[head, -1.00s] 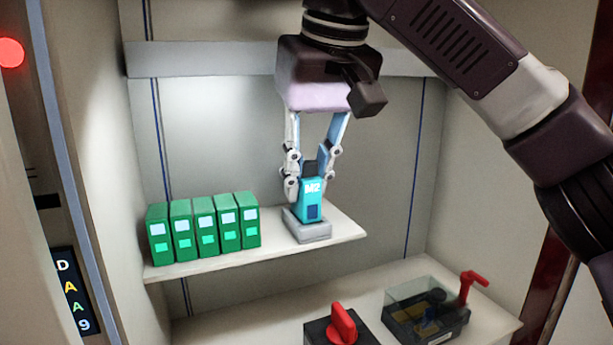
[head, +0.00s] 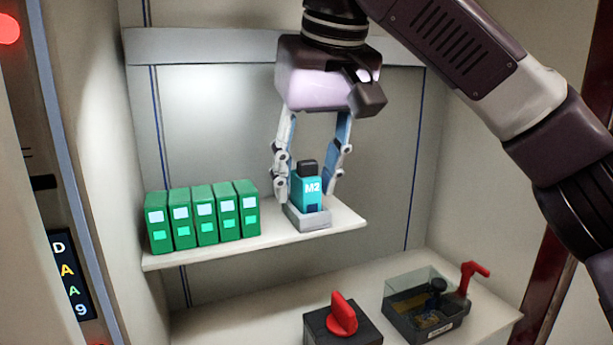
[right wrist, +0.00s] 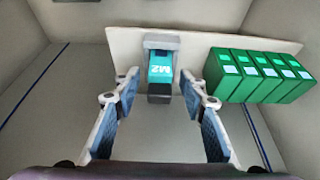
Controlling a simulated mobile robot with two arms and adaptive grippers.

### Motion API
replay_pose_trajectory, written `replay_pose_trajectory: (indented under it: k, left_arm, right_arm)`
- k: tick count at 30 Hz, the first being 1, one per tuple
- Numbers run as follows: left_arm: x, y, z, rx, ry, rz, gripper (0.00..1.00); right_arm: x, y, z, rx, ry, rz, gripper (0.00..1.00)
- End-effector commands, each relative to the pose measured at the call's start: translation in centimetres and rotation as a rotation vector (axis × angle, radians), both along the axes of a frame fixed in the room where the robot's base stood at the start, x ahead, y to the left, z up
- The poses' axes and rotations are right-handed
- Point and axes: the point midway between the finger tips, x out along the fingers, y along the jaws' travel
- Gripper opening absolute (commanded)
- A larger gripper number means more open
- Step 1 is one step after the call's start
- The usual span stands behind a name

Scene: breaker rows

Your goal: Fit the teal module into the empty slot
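The teal module (head: 307,190), marked M2 with a dark top, stands upright in the grey holder (head: 311,222) on the shelf. The holder hides its lower end. It also shows in the right wrist view (right wrist: 160,69), with the grey holder (right wrist: 161,41) at its far end. My right gripper (head: 309,187) is above the shelf with its fingers spread, one on each side of the module. In the right wrist view, gaps show between both fingers and the module. My left gripper is not in view.
Several green modules (head: 205,217) stand in a row left of the holder on the shelf (head: 252,243). Below are a black box with a red knob (head: 343,314) and a clear-lidded box (head: 425,308) with a red lever (head: 470,277). The cabinet walls enclose both sides.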

Motion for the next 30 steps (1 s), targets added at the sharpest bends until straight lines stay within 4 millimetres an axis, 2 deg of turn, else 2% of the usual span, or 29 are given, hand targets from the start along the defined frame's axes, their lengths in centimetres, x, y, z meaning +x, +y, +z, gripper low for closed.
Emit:
replay_pose_trajectory:
  k: [5, 8, 15, 21, 30]
  left_arm:
    - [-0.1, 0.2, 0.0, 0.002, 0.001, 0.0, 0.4]
    - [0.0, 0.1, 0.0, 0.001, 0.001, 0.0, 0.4]
    - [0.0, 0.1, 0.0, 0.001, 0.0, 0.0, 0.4]
    - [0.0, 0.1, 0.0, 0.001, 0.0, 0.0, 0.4]
    - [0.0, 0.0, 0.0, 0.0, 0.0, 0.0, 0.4]
  right_arm:
    - [-0.2, -0.1, 0.6, 0.0, -0.001, 0.0, 0.39]
    - [-0.6, -0.3, 1.8, 0.0, -0.003, -0.003, 0.39]
    - [-2.3, -0.9, 6.1, 0.0, -0.005, -0.004, 0.39]
    - [-3.5, -1.4, 9.1, 0.0, -0.002, -0.004, 0.39]
    - [-4.2, -1.7, 11.0, 0.0, -0.001, -0.001, 0.39]
